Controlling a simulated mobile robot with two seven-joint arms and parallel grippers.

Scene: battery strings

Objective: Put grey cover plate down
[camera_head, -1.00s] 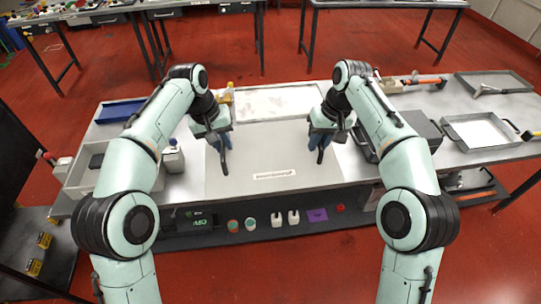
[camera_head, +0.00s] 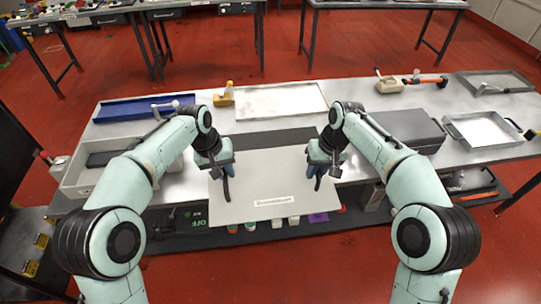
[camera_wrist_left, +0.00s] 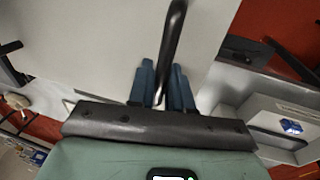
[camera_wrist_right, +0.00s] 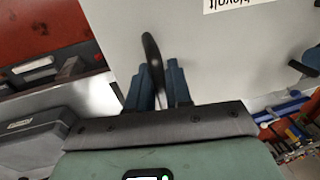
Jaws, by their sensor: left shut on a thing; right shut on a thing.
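The grey cover plate (camera_head: 262,182) is a large flat light-grey sheet with a white label strip near its front edge. It is held between my two arms over the front part of the workbench, and its front edge reaches past the bench's front edge. My left gripper (camera_head: 226,184) is shut on a dark handle at the plate's left side. The handle (camera_wrist_left: 172,50) shows between the blue fingers in the left wrist view. My right gripper (camera_head: 319,176) is shut on the other dark handle (camera_wrist_right: 153,65) at the right side. Fingertip contact is partly hidden.
A dark strip (camera_head: 275,138) lies behind the plate, with a pale panel (camera_head: 282,100) farther back. A grey bin (camera_head: 80,178) and blue tray (camera_head: 125,107) stand left. A grey case (camera_head: 408,128) and metal tray (camera_head: 482,131) stand right. A lower shelf under the front edge holds small items.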

